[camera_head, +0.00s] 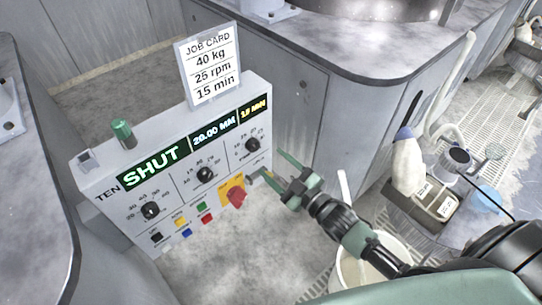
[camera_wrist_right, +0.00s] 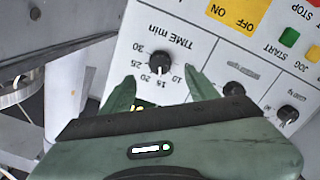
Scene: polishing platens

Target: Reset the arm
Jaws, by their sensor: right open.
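My right gripper (camera_head: 264,166) is open, with two green fingers, in front of the right side of a white control panel (camera_head: 110,190). In the wrist view, the fingers (camera_wrist_right: 160,88) point at the panel on either side of the black TIME knob (camera_wrist_right: 161,62). The fingers look empty; I cannot tell whether they touch the panel. In the head view, the panel has a right-hand knob (camera_head: 252,145), a middle knob (camera_head: 205,174) and a left knob (camera_head: 150,210). Its displays read SHUT, 20.00 MM and a yellow minutes figure. My left gripper is not in view.
A job card (camera_head: 208,62) stands above the panel, reading 40 kg, 25 rpm, 15 min. A red knob (camera_head: 237,197) on a yellow plate is close below the gripper. A white bucket (camera_head: 352,272) is below my arm. Grey cabinets (camera_head: 340,125) stand behind.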

